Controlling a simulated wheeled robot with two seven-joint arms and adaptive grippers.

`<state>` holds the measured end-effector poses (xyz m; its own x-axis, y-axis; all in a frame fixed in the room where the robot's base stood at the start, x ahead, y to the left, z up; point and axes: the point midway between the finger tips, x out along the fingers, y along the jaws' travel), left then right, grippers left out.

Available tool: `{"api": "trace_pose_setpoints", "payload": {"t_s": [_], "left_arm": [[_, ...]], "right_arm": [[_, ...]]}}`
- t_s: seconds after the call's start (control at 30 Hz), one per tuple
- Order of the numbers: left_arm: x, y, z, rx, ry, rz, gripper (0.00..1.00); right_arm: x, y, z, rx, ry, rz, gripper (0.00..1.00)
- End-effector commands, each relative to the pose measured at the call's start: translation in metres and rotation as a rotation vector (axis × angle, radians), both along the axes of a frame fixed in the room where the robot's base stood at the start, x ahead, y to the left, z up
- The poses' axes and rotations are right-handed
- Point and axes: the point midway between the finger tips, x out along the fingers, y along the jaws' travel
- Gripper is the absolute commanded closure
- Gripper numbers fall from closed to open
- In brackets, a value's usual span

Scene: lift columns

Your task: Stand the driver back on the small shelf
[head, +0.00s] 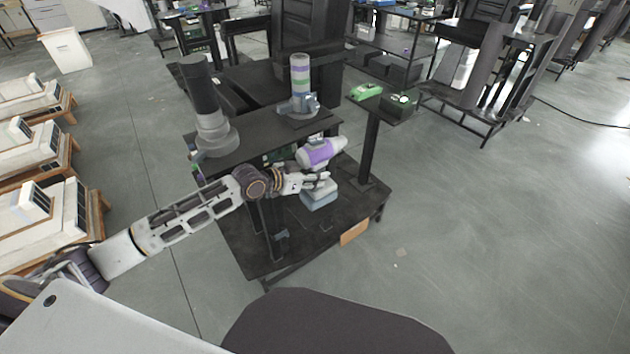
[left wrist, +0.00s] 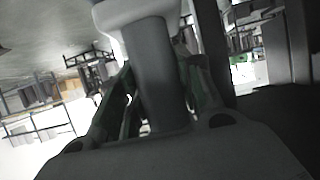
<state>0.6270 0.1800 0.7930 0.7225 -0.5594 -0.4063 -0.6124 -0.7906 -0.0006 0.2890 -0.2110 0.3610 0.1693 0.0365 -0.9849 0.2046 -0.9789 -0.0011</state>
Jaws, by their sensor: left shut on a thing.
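The driver (head: 318,152) is a cordless tool with a white and purple body and a grey-blue foot, upright or nearly so. My left gripper (head: 312,182) is shut on its grey handle, below the body. In the left wrist view, the handle (left wrist: 158,75) runs between the fingers of the left gripper (left wrist: 155,108). I cannot tell whether the foot touches the black base below. A small dark shelf (head: 384,112) on a post stands right of the driver and higher; a green object (head: 366,91) and a round light-topped object (head: 401,99) are on it. My right gripper is out of view.
A black table (head: 255,138) behind the driver bears a dark and grey cylinder (head: 207,110) and a striped column-like tool (head: 300,85). A wide black base (head: 345,225) lies below. Open floor (head: 490,220) is at the right.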

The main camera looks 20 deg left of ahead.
Motion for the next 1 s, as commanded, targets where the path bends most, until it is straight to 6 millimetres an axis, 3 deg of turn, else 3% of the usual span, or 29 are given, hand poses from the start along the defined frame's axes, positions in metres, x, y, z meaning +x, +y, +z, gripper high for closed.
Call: {"api": "trace_pose_setpoints", "payload": {"t_s": [0.37,0.77,0.8,0.93,1.0], "left_arm": [[0.002,0.0,-0.02,-0.003,-0.008,0.001,1.0],[0.001,0.0,-0.022,-0.002,-0.007,0.001,1.0],[0.0,0.0,-0.025,0.0,0.0,0.001,0.62],[0.0,0.0,-0.025,0.0,0.0,0.001,0.45],[0.0,0.0,-0.025,0.0,0.0,0.001,0.43]], "right_arm": [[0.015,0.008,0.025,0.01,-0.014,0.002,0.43],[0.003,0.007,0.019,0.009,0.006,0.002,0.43],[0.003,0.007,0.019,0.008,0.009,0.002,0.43],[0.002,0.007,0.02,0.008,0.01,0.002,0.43],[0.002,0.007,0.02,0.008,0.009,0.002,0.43]]}}
